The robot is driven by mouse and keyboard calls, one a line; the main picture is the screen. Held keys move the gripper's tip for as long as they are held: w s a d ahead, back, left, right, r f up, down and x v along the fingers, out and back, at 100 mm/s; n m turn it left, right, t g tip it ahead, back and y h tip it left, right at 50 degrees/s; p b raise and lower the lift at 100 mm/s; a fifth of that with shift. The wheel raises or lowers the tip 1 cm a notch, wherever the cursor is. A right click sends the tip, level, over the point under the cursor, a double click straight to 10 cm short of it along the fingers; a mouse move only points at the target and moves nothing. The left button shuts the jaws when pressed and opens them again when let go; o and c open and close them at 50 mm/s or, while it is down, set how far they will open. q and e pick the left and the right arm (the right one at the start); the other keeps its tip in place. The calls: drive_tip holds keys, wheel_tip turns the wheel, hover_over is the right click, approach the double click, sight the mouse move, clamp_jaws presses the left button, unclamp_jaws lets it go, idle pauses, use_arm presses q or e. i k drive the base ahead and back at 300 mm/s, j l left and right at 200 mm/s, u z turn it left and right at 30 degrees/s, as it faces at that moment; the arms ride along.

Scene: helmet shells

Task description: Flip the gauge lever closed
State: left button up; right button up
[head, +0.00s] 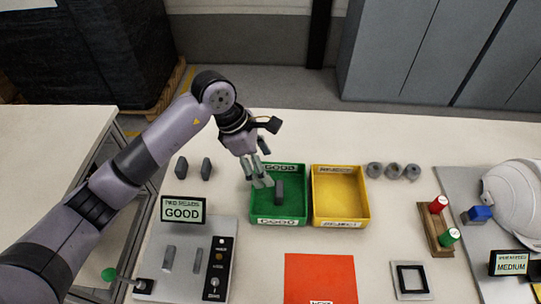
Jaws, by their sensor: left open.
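The gauge plate (195,232) lies on the table at lower left, with a sign reading GOOD (183,210) at its back. The gauge lever (109,274) has a green ball knob and a thin rod leading to a black block (144,287) on the plate's left. The lever points out to the left, away from the plate. My left gripper (262,183) is open at the left side of the green bin, well away from the lever. A dark grey block (280,193) is in the bin beside the fingers. My right gripper is not in view.
The green bin (292,222) stands beside a yellow bin (341,220). Two dark blocks (206,169) stand behind the sign. A red sheet (320,278), a rack with red and green cylinders (437,228) and a white helmet shell (515,195) are to the right.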

sight(109, 275)
drive_tip(key=k+j, duration=0.3)
drive_tip(key=k, duration=0.15)
drive_tip(key=k+j, duration=0.3)
drive_tip(key=k, duration=0.15)
